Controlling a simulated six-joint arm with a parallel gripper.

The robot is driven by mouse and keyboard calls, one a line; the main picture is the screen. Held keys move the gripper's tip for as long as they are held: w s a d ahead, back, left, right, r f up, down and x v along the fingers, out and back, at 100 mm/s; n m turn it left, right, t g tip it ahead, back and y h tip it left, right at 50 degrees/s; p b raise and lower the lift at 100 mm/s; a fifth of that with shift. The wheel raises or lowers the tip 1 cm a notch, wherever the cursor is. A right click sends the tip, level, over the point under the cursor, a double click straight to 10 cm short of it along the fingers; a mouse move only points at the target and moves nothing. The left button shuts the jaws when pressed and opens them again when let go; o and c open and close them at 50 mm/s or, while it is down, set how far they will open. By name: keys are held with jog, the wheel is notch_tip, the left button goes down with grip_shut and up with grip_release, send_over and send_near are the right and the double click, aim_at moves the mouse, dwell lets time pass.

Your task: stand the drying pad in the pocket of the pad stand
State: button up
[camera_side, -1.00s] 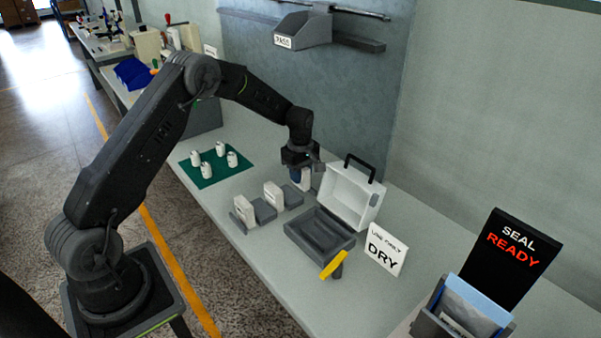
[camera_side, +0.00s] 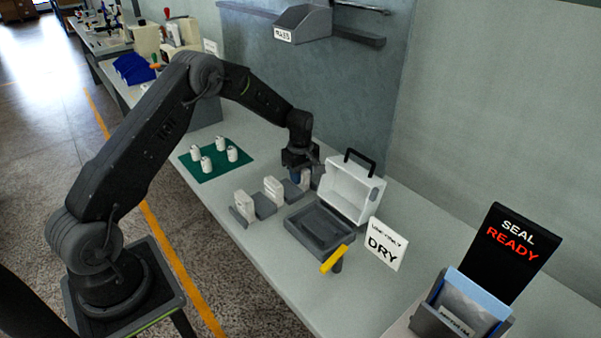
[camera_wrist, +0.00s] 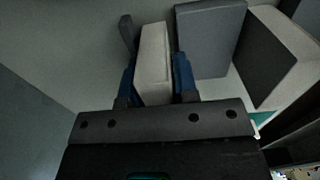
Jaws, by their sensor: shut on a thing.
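My gripper (camera_side: 298,170) is low over the bench beside the open case, its blue fingers (camera_wrist: 155,78) shut on a pale upright pad (camera_wrist: 153,60). In the wrist view the pad stands upright between a thin dark grey upright (camera_wrist: 127,35) on its left and a grey block (camera_wrist: 210,40) on its right, which look like the sides of the pad stand's pocket. The pad's lower edge is hidden, so I cannot tell whether it touches the bottom. In the side view my gripper mostly covers the pad.
Two more white blocks (camera_side: 244,204) (camera_side: 273,188) stand to the left among grey blocks (camera_side: 265,206). An open case with a white lid (camera_side: 352,194) and grey tray (camera_side: 318,245) is close on the right.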

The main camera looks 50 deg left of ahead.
jog(key=shift+f, duration=0.1)
jog(key=o, duration=1)
notch_tip(320, 180, up, 14)
jog(key=shift+f, duration=0.1)
